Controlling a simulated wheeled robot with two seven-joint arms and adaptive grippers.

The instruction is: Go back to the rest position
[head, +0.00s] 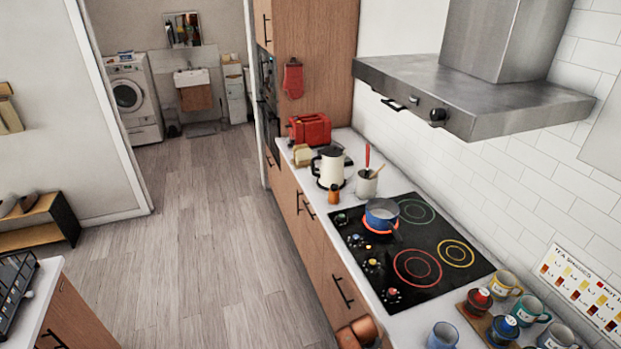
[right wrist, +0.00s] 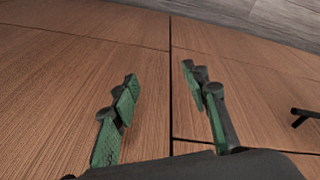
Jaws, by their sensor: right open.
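My right gripper (right wrist: 159,76) shows in the right wrist view. Its two green-padded fingers are spread apart with nothing between them. Behind the fingers are wood-grain cabinet fronts (right wrist: 75,65) with dark seams between the panels. I cannot tell how close the fingertips are to them. Neither gripper can be made out in the head view, and my left gripper is in no view.
The counter at right holds a black cooktop (head: 418,262) with a blue pot (head: 381,213), a kettle (head: 330,167), a red toaster (head: 310,129) and several mugs at the near end. A range hood (head: 480,90) overhangs it. The wooden floor (head: 210,230) at left is clear.

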